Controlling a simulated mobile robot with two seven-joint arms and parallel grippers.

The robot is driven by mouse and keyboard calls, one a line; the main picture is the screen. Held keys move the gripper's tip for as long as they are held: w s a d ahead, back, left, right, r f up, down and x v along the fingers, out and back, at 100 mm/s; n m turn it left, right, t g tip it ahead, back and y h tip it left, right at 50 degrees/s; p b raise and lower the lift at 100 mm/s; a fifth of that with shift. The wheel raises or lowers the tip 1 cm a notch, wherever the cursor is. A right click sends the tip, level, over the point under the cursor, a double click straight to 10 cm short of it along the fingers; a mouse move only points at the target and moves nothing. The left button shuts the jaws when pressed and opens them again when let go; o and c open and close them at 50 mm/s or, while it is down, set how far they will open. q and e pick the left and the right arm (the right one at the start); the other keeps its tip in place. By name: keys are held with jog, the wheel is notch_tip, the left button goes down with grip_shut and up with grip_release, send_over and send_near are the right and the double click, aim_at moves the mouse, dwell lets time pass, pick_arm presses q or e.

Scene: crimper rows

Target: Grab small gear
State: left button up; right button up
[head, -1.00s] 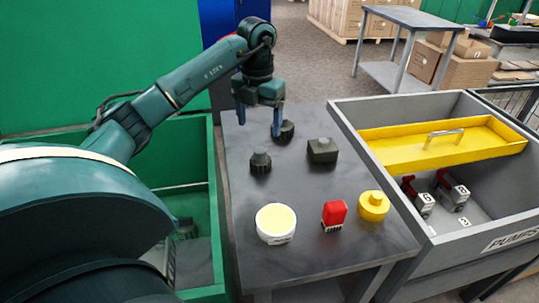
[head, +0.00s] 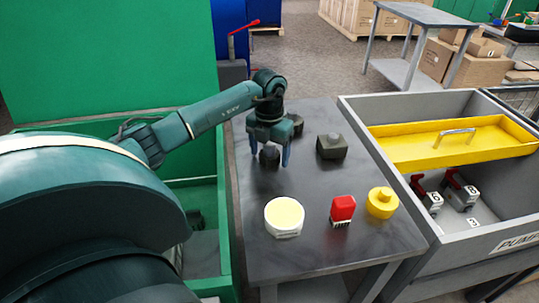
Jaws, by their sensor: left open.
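Two dark gear-like parts stand on the grey table. The nearer dark gear (head: 270,160) shows between the fingers of my left gripper (head: 269,155), partly hidden by it. The farther dark gear (head: 297,123) is behind the gripper, to its right, and partly covered. I cannot tell for certain which one is the small gear. My left gripper points down with its fingers open, one on each side of the nearer gear. Whether a finger touches it is not clear. My right gripper is not in view.
A dark square block (head: 332,148) with a round top is right of the gripper. A white-and-yellow round part (head: 284,217), a red part (head: 343,209) and a yellow knob (head: 382,203) stand nearer. A grey bin (head: 420,205) with a yellow tray (head: 420,148) adjoins the table (head: 300,255).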

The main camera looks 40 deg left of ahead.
pick_arm(q)
jog(key=shift+c, duration=0.3)
jog(key=c, duration=1.2)
jog(key=shift+r, duration=0.1)
